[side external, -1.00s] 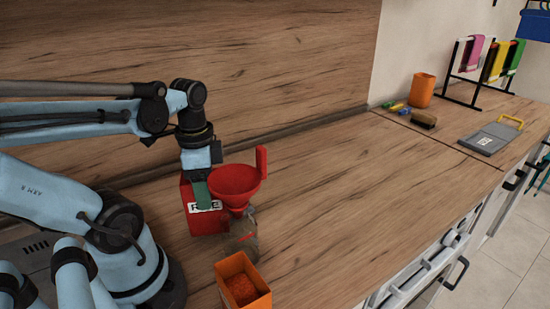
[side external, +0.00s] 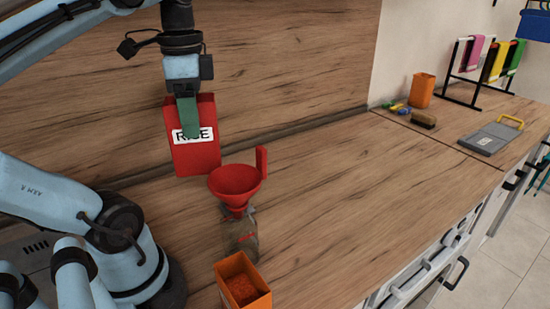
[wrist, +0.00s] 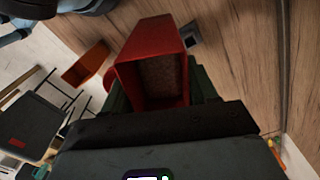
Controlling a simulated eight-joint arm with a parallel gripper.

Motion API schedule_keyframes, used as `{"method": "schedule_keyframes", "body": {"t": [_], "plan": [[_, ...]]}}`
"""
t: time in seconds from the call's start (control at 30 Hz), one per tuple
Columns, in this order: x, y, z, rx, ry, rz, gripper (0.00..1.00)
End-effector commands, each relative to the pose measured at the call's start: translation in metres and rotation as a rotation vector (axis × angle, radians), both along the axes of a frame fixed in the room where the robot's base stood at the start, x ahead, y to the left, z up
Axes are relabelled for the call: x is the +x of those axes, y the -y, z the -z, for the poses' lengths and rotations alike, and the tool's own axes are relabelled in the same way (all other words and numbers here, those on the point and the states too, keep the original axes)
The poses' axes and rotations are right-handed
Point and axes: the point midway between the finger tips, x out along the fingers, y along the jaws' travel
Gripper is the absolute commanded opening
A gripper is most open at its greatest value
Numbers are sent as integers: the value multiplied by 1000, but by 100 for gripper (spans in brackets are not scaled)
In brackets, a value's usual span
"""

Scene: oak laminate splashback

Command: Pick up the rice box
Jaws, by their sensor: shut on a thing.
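The rice box (side external: 194,152) is a red box with a white label that reads RICE, partly covered by a green finger. My gripper (side external: 188,118) is shut on it and holds it upright in the air, clear of the counter, behind and left of the red funnel. In the wrist view the rice box (wrist: 152,62) shows its open top with brownish grains inside, between the green fingers.
A red funnel (side external: 236,184) sits in a clear jar (side external: 241,236). An orange cup (side external: 423,90), a brush (side external: 423,119) and a grey board (side external: 487,139) lie far right. The middle counter is clear.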

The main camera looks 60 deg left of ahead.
Motion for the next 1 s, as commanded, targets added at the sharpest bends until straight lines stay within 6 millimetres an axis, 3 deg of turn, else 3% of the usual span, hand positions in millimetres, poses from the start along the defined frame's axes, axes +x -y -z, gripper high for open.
{"method": "schedule_keyframes", "body": {"t": [0.3, 0.5, 0.77, 1.0], "plan": [[0, 0, -60, 0, 0, 0, 8], [0, 0, -85, 0, 0, 0, 8], [3, 3, -96, 4, -2, -74, 8], [14, 15, -98, 16, -11, -362, 8]]}}
